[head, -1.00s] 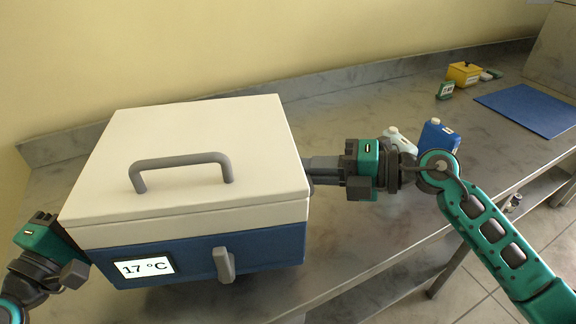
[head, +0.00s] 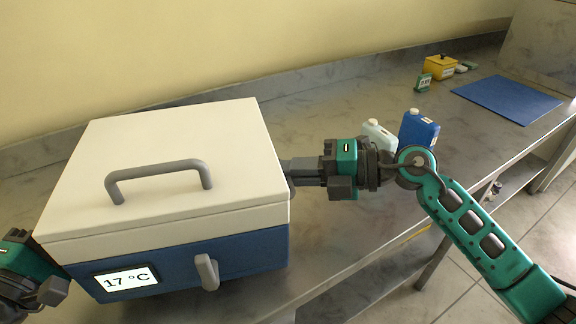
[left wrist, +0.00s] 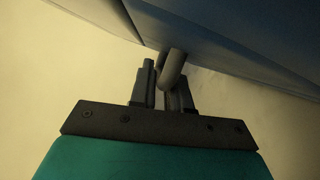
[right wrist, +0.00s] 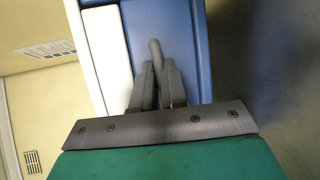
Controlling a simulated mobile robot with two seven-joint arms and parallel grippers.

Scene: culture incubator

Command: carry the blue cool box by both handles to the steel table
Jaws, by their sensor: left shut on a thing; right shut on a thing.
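The blue cool box (head: 190,256) has a white lid (head: 225,140) with a grey top handle, a front latch and a display reading 17 °C. It is held between my two arms, level, over or at the front of the steel table (head: 345,225); I cannot tell whether it touches. My left gripper (left wrist: 163,85) is shut on a grey side handle (left wrist: 174,68) in the left wrist view; the head view shows only part of that wrist at the lower left edge. My right gripper (right wrist: 157,85) is shut on the other side handle (right wrist: 155,50).
A blue bottle (head: 418,129) and a pale bottle (head: 379,135) stand on the table just behind my right wrist. The wall runs along the back.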

